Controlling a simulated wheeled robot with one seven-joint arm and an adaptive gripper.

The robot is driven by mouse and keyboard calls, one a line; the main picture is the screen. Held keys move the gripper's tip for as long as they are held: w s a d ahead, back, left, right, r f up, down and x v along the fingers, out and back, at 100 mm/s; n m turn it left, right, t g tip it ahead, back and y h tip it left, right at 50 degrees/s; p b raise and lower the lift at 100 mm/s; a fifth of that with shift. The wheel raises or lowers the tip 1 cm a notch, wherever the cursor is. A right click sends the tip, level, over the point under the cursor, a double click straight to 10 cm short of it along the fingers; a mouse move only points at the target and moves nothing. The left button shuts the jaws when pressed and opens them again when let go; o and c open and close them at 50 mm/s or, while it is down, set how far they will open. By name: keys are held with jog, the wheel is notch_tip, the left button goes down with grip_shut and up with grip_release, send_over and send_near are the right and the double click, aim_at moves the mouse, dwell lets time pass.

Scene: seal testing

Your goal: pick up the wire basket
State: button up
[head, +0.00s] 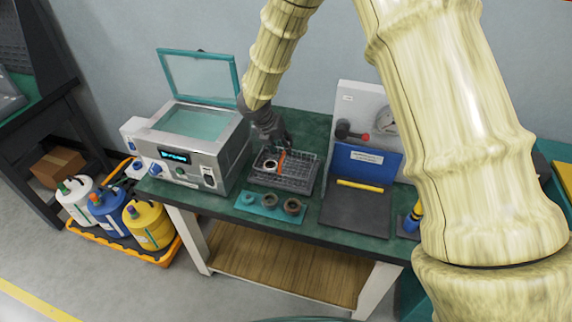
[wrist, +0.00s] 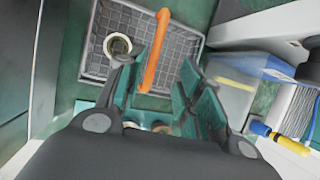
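The grey wire basket (head: 297,180) stands on the green bench top, right of the chamber machine. It also shows in the wrist view (wrist: 122,20), with an orange handle (wrist: 157,45) across its middle. A pale ring-shaped part (wrist: 118,45) lies in the basket, left of the handle. My gripper (head: 274,140) is above the basket, pointing down. In the wrist view my gripper (wrist: 162,85) is open, its teal-padded fingers apart. The handle shows in the gap between them, nearer the left finger. I cannot tell whether a finger touches it.
The metal chamber machine (head: 187,150), its teal lid raised, stands close on the left. A teal mat (head: 252,208) with several rings lies in front of the basket. A panel with a gauge and blue board (head: 362,163) stands on the right.

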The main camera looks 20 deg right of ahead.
aim_at(279, 170)
jog(key=w+f, duration=0.1)
jog(key=d+f+p, duration=0.1)
jog(key=f, duration=0.1)
jog(key=shift+w+d, duration=0.1)
jog(key=shift+w, duration=0.3)
jog(key=shift+d+f+p, duration=0.1)
jog(key=shift+f+p, duration=0.25)
jog(key=shift+f, duration=0.05)
jog(key=x, duration=0.3)
jog(key=shift+w, duration=0.2)
jog(key=shift+s+r, duration=0.1)
